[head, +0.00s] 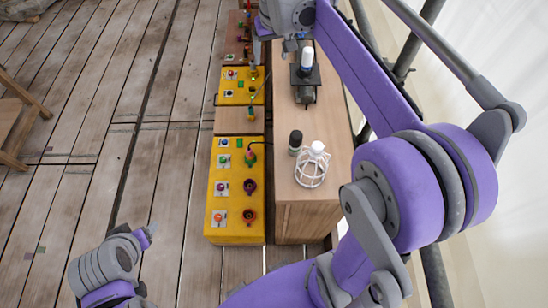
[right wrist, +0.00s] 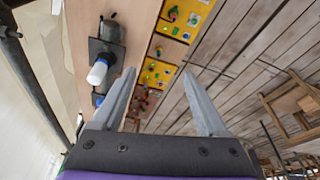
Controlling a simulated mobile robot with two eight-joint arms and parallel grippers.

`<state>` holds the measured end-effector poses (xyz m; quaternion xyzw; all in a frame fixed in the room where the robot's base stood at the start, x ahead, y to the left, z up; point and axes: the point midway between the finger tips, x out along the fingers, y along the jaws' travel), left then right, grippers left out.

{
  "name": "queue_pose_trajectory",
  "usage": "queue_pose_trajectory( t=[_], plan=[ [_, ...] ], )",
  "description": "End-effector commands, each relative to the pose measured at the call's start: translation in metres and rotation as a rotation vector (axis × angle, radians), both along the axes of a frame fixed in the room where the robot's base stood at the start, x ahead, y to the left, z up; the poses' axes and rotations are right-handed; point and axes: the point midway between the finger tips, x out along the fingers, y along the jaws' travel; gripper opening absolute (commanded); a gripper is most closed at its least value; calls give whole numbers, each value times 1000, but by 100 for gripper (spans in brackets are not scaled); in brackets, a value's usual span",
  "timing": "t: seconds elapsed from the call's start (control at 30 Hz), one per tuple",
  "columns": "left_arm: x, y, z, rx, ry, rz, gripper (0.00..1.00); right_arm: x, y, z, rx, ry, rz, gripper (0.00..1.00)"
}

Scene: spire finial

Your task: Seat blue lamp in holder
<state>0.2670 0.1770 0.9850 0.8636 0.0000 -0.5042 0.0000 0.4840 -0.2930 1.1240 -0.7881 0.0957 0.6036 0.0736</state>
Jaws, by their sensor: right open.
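My right gripper (right wrist: 159,71) is open, with nothing between its fingers in the right wrist view. In the head view the right gripper (head: 260,48) hangs above the far yellow panel (head: 227,98). A small blue thing (right wrist: 99,101) shows beside the white-topped device in the right wrist view; I cannot tell if it is the blue lamp. The near yellow panel (head: 222,172) has purple (head: 250,185) and orange-red (head: 249,216) ring-like holders. I cannot tell which holder is meant for the blue lamp. My left gripper (head: 147,235) is low at the left, away from the panels, its jaw state unclear.
A wooden bench (head: 325,115) right of the panels carries a black device with a white cylinder (head: 307,57), a dark jar (head: 295,141) and a white wire cage (head: 311,168). Scaffold poles (head: 420,40) stand at right. The plank floor (head: 110,110) at left is mostly clear.

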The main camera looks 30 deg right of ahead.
Motion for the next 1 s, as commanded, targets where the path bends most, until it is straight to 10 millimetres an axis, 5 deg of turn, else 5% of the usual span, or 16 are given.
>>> queue_pose_trajectory(
  t=[0.3, 0.6, 0.8, 1.0],
  plan=[
    [0, 0, 0, 0, 0, 0, 67, -105, 70, -46, -21, -118, 120, 76],
    [0, 0, 0, 0, 0, 0, 67, -193, 108, -115, -30, -217, 214, 76],
    [0, 0, 0, 0, 0, 0, 67, -216, 116, -138, -32, -247, 240, 76],
    [0, 0, 0, 0, 0, 0, 67, -217, 117, -140, -31, -250, 242, 76]
  ],
)
